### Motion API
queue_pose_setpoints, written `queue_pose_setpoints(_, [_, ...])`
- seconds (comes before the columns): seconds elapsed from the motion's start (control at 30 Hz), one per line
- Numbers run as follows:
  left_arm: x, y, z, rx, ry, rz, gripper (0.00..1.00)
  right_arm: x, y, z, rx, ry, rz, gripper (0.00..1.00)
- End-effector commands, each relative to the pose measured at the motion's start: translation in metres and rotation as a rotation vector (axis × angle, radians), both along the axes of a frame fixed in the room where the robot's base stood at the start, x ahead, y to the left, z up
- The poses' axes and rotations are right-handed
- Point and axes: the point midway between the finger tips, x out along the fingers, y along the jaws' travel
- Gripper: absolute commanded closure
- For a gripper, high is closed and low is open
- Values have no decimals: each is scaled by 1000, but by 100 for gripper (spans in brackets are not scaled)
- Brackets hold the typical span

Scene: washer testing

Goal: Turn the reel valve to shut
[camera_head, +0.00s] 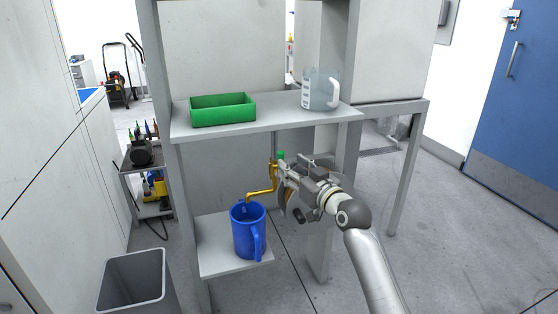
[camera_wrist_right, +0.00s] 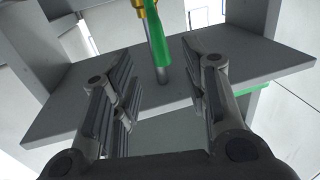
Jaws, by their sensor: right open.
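The valve is a brass tap (camera_head: 262,193) with a bent spout on a thin vertical pipe under the upper shelf. Its green handle (camera_head: 281,155) shows just at my right gripper (camera_head: 286,168). In the right wrist view the green handle (camera_wrist_right: 162,42) lies ahead, in the gap between the two spread fingers of my right gripper (camera_wrist_right: 162,80). The fingers are open and appear clear of the handle. The handle is partly hidden by the gripper in the head view. My left gripper is not in view.
A blue jug (camera_head: 247,240) stands on the low shelf (camera_head: 218,266) under the spout. The upper shelf (camera_head: 270,126) holds a green bin (camera_head: 222,112) and a clear jug (camera_head: 318,92). A grey waste bin (camera_head: 135,283) is at the lower left. Floor on the right is free.

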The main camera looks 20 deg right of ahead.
Motion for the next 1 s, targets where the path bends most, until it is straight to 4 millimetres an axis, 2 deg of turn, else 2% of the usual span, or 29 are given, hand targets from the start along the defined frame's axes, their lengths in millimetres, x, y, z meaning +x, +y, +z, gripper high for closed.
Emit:
queue_pose_setpoints(0.2, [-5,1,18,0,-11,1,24,34,8,-1,1,0,0,58])
queue_pose_setpoints(0.43, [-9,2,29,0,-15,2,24,58,14,-1,1,0,1,58])
queue_pose_setpoints(0.6, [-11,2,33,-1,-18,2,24,66,16,-1,0,1,1,58])
queue_pose_setpoints(0.9, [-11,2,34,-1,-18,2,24,67,17,-1,-1,2,1,58])
queue_pose_setpoints(0.93, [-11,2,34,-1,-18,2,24,67,17,-1,-1,2,1,60])
queue_pose_setpoints(1.0, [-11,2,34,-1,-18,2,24,67,17,-1,-1,2,1,69])
